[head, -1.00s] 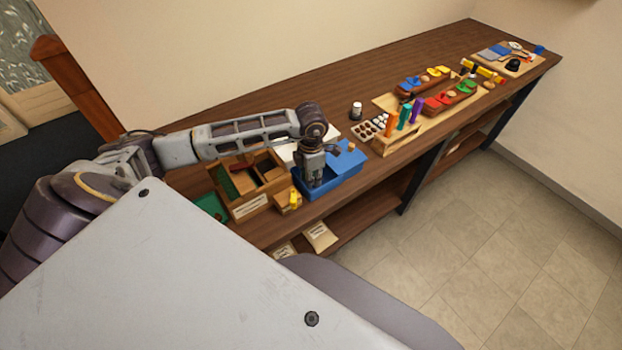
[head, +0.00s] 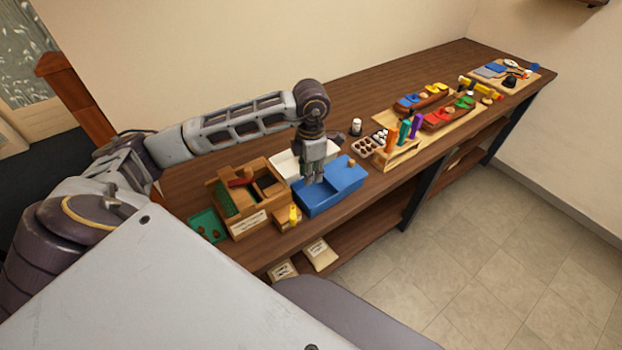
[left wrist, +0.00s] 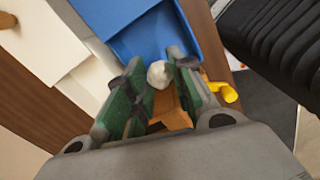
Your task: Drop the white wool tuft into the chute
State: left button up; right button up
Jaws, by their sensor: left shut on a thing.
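My left gripper (head: 313,180) is over the left, open part of the blue box (head: 343,186) in the head view. In the left wrist view its green-padded fingers (left wrist: 160,78) are shut on the white wool tuft (left wrist: 159,74), which sits between the fingertips. The blue box (left wrist: 135,38) lies beyond the fingertips in that view. The tuft is hidden in the head view. I cannot tell which thing is the chute. My right gripper is not in view.
A wooden compartment box (head: 248,220) stands left of the blue box, with a green tray (head: 208,226) beside it. A yellow piece (head: 294,214) stands at the front. A white tray (head: 286,165) lies behind. A tool rack (head: 396,158) stands to the right.

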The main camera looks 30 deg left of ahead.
pick_arm(q)
jog(key=shift+r, duration=0.15)
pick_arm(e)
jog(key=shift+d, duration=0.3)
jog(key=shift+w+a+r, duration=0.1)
